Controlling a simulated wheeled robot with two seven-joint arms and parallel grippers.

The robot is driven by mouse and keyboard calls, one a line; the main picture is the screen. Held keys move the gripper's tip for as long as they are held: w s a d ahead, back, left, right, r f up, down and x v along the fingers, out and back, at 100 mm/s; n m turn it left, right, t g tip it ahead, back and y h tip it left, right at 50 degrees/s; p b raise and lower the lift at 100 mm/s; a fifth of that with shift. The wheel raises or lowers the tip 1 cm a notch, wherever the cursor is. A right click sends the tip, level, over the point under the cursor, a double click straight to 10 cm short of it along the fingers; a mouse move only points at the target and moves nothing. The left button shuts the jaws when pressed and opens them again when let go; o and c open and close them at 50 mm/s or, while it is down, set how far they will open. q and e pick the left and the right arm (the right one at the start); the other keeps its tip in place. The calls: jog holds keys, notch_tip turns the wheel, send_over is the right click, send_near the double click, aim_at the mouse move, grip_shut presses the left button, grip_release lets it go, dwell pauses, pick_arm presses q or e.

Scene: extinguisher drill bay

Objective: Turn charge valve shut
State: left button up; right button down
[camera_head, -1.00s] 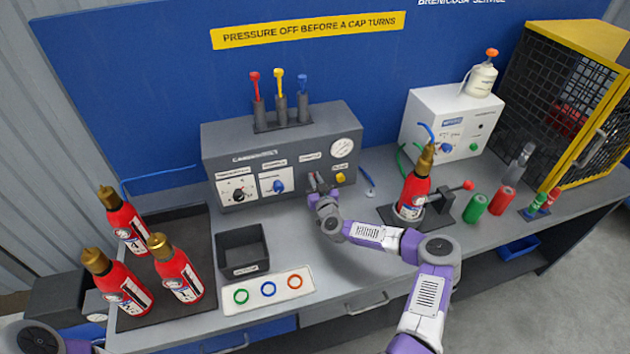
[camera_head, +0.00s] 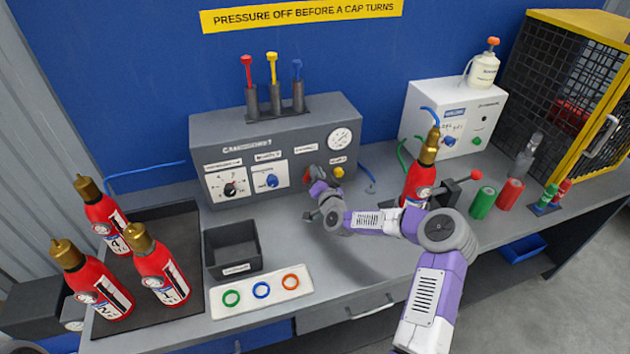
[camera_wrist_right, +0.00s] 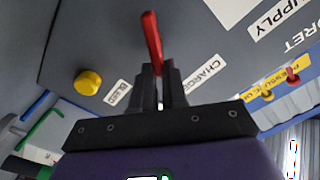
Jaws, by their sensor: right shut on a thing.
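The charge valve's red lever (camera_wrist_right: 152,38) stands out between my right fingertips in the right wrist view, beside the label that reads CHARGE. My right gripper (camera_wrist_right: 162,76) is shut on this lever. In the head view the right gripper (camera_head: 313,178) is at the lower right of the grey panel box (camera_head: 275,130), and it hides most of the valve; only a bit of red shows. The yellow bleed knob (camera_wrist_right: 88,82) is close by, apart from the fingers. My left gripper is out of view.
A pressure gauge (camera_head: 340,138) sits above the valve. An open black bin (camera_head: 232,250) and a ring tray (camera_head: 262,292) lie left of my wrist. Several extinguishers stand at far left.

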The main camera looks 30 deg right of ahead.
jog(key=shift+s+d+f+m+b, duration=0.15)
jog(key=shift+f+m+b, duration=0.25)
jog(key=shift+m+b, duration=1.15)
jog(key=shift+w+d+f+m+b, duration=0.1)
jog(key=shift+d+f+m+b, duration=0.2)
jog(key=shift+m+b, duration=1.25)
jog(key=shift+s+d+f+m+b, duration=0.1)
jog(key=shift+f+m+b, duration=0.35)
jog(key=shift+m+b, duration=1.05)
jog(key=shift+m+p, duration=0.4)
jog(key=shift+m, duration=0.2)
jog(key=c, duration=1.2)
grip_release()
jog(key=shift+a, duration=0.1)
jog(key=shift+o, duration=0.2)
jog(key=shift+s, duration=0.1)
